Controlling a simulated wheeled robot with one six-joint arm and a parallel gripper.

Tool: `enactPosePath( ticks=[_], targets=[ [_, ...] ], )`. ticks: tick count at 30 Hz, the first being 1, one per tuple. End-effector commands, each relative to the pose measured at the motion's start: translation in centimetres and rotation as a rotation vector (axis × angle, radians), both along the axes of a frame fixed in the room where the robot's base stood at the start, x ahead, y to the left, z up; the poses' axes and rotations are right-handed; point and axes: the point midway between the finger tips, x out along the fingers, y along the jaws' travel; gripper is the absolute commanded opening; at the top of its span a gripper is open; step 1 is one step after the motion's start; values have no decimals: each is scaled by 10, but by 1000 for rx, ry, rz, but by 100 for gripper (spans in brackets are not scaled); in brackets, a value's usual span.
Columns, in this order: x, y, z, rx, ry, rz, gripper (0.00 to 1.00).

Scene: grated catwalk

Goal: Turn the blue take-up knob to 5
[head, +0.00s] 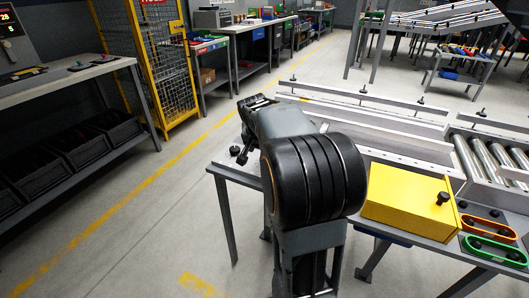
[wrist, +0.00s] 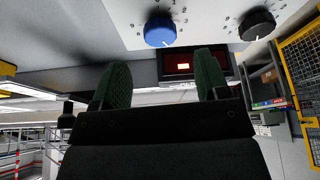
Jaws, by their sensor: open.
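The blue take-up knob (wrist: 160,30) shows in the wrist view on a pale panel (wrist: 110,22) at the top. Small dark marks surround it, too small to read, so I cannot tell its setting. My gripper (wrist: 162,62) is open, its two green fingers spread and empty. In the picture the fingers lie below the knob, one to each side, apart from it. In the head view my gripper (head: 258,102) is over the far left end of the grey conveyor bench (head: 225,172). The blue knob cannot be made out there.
A black knob (wrist: 257,24) sits right of the blue one. A dark box with a red display (wrist: 184,66) shows beyond the fingers. The floor at left is clear.

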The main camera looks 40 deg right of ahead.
Motion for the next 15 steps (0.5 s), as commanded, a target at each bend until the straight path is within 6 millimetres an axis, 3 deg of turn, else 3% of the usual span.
enactPosePath(
  ticks=[1, 6, 15],
  targets=[
    [-2, 4, 14, -1, -2, 2, 69],
    [-9, 14, 43, -1, -3, 1, 69],
    [-17, 25, 72, 1, -1, 0, 69]
  ],
)
